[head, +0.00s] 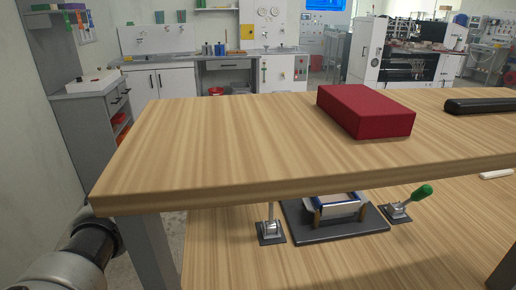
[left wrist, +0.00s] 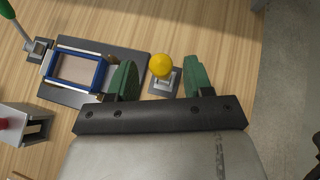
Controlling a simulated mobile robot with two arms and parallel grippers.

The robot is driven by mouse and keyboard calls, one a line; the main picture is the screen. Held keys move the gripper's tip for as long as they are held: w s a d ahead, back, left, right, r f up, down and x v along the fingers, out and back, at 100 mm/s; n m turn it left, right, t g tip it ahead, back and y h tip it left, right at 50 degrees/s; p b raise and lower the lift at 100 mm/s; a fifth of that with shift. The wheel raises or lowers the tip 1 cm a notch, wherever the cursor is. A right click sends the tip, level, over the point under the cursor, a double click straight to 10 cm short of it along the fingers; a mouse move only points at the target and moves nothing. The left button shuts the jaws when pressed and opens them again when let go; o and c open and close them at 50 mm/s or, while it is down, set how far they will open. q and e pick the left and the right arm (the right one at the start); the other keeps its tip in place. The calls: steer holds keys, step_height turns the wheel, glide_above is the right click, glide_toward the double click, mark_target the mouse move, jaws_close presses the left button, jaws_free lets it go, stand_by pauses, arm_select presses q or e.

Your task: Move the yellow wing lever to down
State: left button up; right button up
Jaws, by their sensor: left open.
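The yellow wing lever (left wrist: 161,66) shows in the left wrist view as a round yellow knob above a small grey base plate. In the head view its grey base and shaft (head: 270,229) stand on the lower shelf, left of the former; the upper shelf hides the knob. My left gripper (left wrist: 158,82) is open, its green fingers on either side of the knob, with the knob nearer the left finger. I cannot tell whether they touch. The box former (left wrist: 75,70), with a blue-edged frame on a dark plate, lies left of the lever. My right gripper is not in view.
The wooden upper shelf (head: 230,140) overhangs the lower shelf (head: 230,265) and carries a red box (head: 366,110) and a black object (head: 480,105). A green-handled lever (head: 421,193) stands right of the former. A white piece (head: 495,174) lies farther right.

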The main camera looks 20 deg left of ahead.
arm_select(q)
steer(key=p+v, duration=0.4)
steer(key=v, duration=0.2)
steer(key=shift+a+r, duration=0.3)
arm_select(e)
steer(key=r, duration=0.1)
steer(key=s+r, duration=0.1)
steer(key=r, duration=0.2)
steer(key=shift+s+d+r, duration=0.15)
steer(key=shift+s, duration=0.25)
arm_select(q)
steer(key=shift+w, duration=0.1)
